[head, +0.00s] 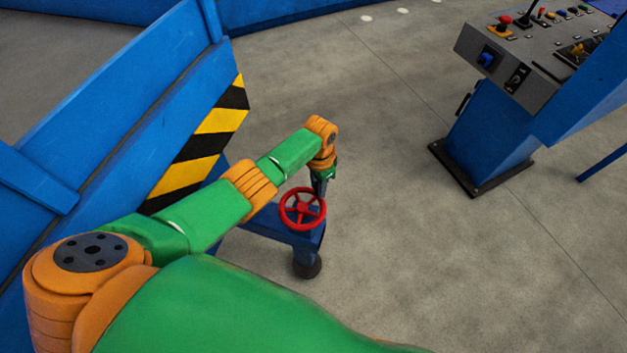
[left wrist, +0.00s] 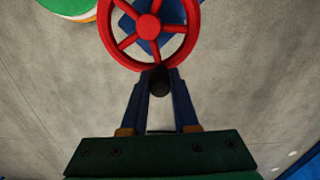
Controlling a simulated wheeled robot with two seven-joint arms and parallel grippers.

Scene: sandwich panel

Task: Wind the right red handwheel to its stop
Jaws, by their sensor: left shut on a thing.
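One red handwheel (head: 302,208) with several spokes shows in the head view, on a low blue mount (head: 281,228). No second handwheel is in view. The red handwheel also shows large at the top of the left wrist view (left wrist: 150,22), its upper edge cut off. My left gripper (head: 320,188) is at the wheel's far right rim. In the left wrist view, its two dark fingers (left wrist: 160,78) close on a dark round handle (left wrist: 159,87) at the rim. How far the wheel is turned cannot be told. My right gripper is not in view.
A blue barrier (head: 125,110) with yellow and black stripes (head: 205,140) stands left of the handwheel, close to my left arm. A grey control console (head: 535,50) on a blue pedestal (head: 490,135) stands at the upper right. The floor (head: 430,250) between is clear.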

